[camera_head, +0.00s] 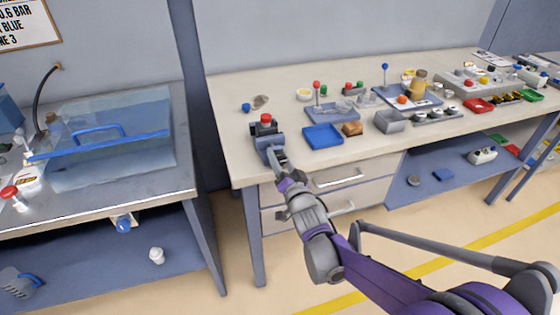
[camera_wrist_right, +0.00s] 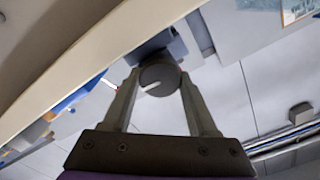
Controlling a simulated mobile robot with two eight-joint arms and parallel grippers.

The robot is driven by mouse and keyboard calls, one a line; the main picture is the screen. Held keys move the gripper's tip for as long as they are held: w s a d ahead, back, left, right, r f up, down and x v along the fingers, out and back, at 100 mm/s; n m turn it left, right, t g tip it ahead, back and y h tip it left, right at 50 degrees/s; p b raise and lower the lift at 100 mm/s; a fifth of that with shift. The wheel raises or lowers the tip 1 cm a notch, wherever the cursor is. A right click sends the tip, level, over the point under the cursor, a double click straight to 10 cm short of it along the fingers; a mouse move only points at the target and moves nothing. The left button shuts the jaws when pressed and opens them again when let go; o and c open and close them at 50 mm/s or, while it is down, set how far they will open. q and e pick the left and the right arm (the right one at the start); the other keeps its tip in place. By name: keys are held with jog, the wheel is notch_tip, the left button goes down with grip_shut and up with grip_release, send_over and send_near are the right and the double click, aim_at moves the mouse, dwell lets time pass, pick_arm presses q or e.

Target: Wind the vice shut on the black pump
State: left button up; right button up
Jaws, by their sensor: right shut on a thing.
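The blue-grey vice (camera_head: 263,142) stands at the front left corner of the right-hand workbench. The black pump (camera_head: 266,126), dark with a red top, sits upright at the top of the vice; whether the jaws touch it I cannot tell. My right gripper (camera_head: 279,162) reaches in from the front at the bench edge. In the right wrist view its two fingers (camera_wrist_right: 158,88) are shut on a round grey knob (camera_wrist_right: 160,76) with a pale line across its face, at the vice's front. The gripper hides part of the vice's front. My left gripper is out of view.
A blue tray (camera_head: 322,136), a brown block (camera_head: 352,129) and a grey box (camera_head: 389,121) lie right of the vice. Drawers with handles (camera_head: 340,178) sit below. A water tank (camera_head: 110,145) stands on the left bench. A gap separates the benches.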

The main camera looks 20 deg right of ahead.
jog(key=m, duration=0.5)
jog(key=shift+f+b, duration=0.1)
jog(key=shift+b, duration=0.2)
dwell(0.4)
jog(key=o, duration=1.1)
jog(key=s, duration=1)
jog(key=shift+s+d+p, duration=0.2)
jog(key=shift+s+p, duration=0.15)
jog(key=shift+s, duration=0.05)
